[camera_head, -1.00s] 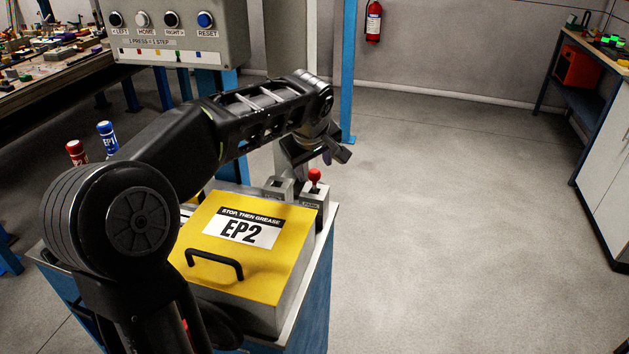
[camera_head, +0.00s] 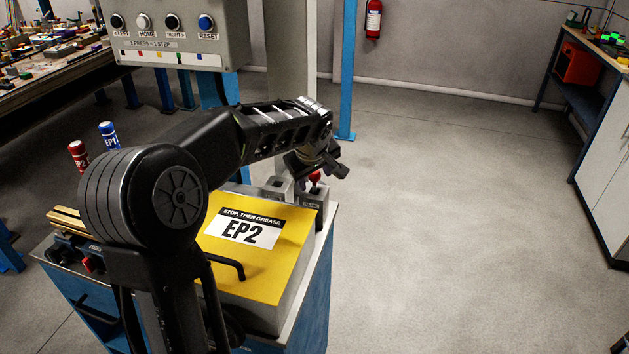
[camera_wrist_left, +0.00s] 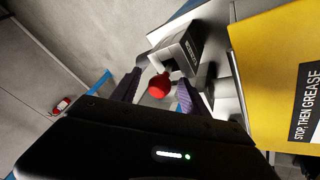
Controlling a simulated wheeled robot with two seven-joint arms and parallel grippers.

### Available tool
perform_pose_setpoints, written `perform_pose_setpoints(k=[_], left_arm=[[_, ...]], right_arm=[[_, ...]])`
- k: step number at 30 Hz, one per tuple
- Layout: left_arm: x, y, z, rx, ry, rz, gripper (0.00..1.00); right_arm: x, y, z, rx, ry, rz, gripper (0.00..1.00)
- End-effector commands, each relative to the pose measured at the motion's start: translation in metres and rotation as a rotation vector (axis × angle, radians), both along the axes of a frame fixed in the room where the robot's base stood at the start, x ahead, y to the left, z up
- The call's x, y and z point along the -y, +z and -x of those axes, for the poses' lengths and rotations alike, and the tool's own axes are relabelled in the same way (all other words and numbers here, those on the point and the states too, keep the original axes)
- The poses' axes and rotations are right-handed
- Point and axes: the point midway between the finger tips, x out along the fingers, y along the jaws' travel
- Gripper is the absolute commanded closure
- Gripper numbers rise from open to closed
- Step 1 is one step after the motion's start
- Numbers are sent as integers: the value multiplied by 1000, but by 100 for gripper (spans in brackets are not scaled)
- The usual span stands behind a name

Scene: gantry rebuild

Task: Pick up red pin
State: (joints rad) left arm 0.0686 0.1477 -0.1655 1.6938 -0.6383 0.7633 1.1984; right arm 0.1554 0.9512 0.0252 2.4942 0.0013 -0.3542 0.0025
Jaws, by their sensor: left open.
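The red pin has a round red head (camera_head: 315,176) and stands in a small grey block (camera_head: 314,205) at the back right corner of the blue cart. In the left wrist view the red head (camera_wrist_left: 159,86) lies between the two dark fingers. My left gripper (camera_head: 322,170) is open, just above and beside the pin, with its fingers pointing down to the right. In the head view the gripper partly hides the pin's top. I cannot tell whether a finger touches it. My right gripper is not in view.
A yellow EP2 box (camera_head: 262,268) with a black handle fills most of the cart top. A second grey block (camera_head: 277,188) stands left of the pin's block. Red (camera_head: 78,157) and blue (camera_head: 108,135) bottles stand behind my arm. Floor to the right is clear.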

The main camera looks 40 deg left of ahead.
Motion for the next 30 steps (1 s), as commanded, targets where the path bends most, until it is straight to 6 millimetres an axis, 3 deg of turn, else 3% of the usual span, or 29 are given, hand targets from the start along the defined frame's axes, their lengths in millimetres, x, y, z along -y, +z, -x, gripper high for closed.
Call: perform_pose_setpoints(k=[12,30], left_arm=[[0,0,0,0,-1,0,48],[0,0,0,0,-1,0,97]], right_arm=[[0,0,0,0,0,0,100],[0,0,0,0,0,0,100]])
